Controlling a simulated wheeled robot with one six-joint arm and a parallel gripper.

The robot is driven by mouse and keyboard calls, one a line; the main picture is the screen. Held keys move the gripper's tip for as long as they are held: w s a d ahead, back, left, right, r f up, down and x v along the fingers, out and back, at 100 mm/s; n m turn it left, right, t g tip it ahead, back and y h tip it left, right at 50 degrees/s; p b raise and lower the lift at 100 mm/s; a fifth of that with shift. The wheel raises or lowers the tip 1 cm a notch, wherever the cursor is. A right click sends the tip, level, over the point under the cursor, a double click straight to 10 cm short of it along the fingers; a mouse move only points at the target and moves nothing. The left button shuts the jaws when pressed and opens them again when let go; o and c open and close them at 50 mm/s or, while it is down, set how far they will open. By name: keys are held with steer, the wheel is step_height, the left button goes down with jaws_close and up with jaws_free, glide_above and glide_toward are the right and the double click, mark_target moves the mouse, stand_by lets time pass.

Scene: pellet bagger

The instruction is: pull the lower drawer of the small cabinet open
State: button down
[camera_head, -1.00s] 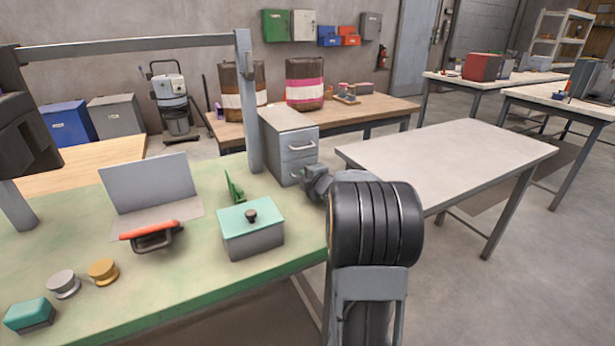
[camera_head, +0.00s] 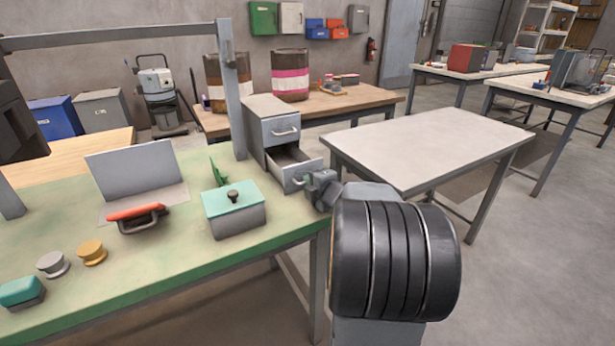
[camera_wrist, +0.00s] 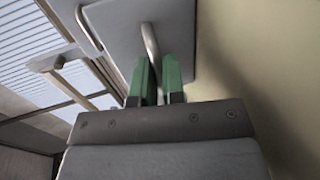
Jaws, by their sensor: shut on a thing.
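The small grey cabinet (camera_head: 263,109) stands at the far right end of the green workbench. Its upper drawer (camera_head: 281,130) is shut. Its lower drawer (camera_head: 300,172) is pulled partly out, and part of its inside shows from above. My gripper (camera_head: 306,181) is at the lower drawer's front, shut on the handle. In the wrist view, the green fingers of my gripper (camera_wrist: 158,78) are on both sides of the curved metal handle (camera_wrist: 151,42), in front of the grey lower drawer front (camera_wrist: 182,28). The gripped part of the handle is hidden between the fingers.
A grey box with a teal lid (camera_head: 234,210) stands on the green workbench (camera_head: 190,262), left of my gripper. A green bracket-like piece (camera_head: 218,175) is behind it. A bare grey table (camera_head: 430,145) stands to the right, with open floor in front.

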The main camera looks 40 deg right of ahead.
steer(key=shift+s+a, duration=0.2)
steer(key=shift+s, duration=0.6)
steer(key=c, duration=1.2)
jaws_free()
steer(key=shift+d, duration=0.1)
steer(key=shift+s, duration=0.1)
steer(key=shift+p+v, duration=1.65)
steer(key=shift+v, duration=5.2)
steer(key=shift+d+f, duration=0.1)
